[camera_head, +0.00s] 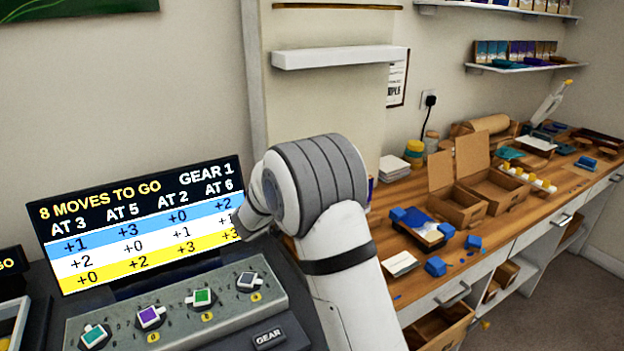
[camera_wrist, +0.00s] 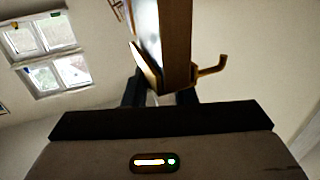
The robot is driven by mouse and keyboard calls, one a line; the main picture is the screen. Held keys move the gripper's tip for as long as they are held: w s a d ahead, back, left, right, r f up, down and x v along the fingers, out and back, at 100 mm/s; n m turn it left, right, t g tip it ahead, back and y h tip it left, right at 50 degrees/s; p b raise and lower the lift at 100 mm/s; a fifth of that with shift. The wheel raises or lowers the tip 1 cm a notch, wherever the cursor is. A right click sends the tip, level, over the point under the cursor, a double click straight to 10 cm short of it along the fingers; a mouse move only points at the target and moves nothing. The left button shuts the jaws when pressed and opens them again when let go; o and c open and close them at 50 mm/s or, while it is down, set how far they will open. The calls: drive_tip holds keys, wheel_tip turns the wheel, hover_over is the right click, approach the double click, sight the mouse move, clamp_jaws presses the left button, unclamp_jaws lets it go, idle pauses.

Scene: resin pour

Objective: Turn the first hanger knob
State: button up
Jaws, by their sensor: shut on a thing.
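A brass-coloured hook (camera_wrist: 210,72) sticks out to the right of the board. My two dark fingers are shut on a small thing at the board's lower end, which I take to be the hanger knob. That thing is mostly hidden, and its turn angle cannot be told. In the head view my arm shows, but my gripper is hidden behind it.
A screen (camera_head: 135,222) reads 8 moves to go, gear 1. Below it a console (camera_head: 180,325) has several coloured knobs and a gear button (camera_head: 268,337). A white shelf (camera_head: 340,58) is on the wall above my arm. A cluttered wooden bench (camera_head: 520,225) stands at right.

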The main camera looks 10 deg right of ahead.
drive_tip(key=shift+r+m+g+h+p, duration=0.1)
drive_tip(key=shift+m+g+h+p, duration=0.45)
drive_tip(key=shift+g, duration=0.45)
drive_tip(key=shift+m+g, duration=0.3)
drive_tip(key=shift+m, duration=0.05)
drive_tip(key=o, duration=1)
wheel_tip(320, 180, up, 10)
drive_tip(key=shift+f+p, duration=0.1)
drive_tip(key=shift+p, duration=0.25)
